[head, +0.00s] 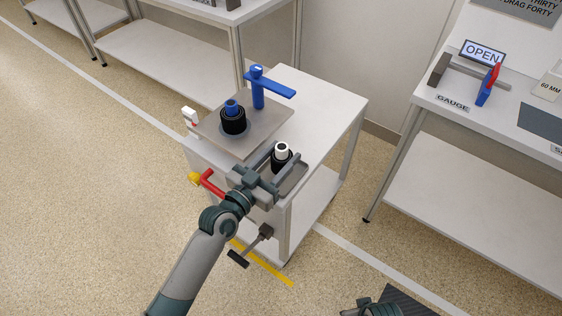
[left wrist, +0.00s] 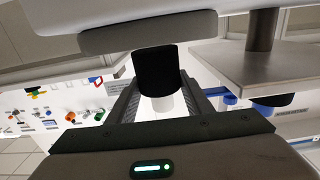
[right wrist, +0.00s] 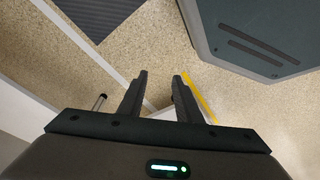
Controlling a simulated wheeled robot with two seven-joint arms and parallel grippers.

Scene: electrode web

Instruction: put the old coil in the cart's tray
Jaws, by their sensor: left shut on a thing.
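A black coil with a white core (head: 282,150) stands upright at the cart's grey tray (head: 294,182). My left gripper (head: 279,167) is shut on this coil. In the left wrist view, which is upside down, the coil (left wrist: 157,72) sits between the fingers, its black end close to the tray (left wrist: 115,38). I cannot tell whether it touches the tray floor. A second black coil with a blue core (head: 233,121) stands on the cart's metal plate (head: 262,143). My right gripper (right wrist: 158,92) is open and empty above the floor.
A blue post with a side arm (head: 258,92) stands on the plate. A red handle with a yellow end (head: 208,183) sticks out of the cart (head: 335,95). A bench with a gauge (head: 470,75) is at the right. The floor at left is clear.

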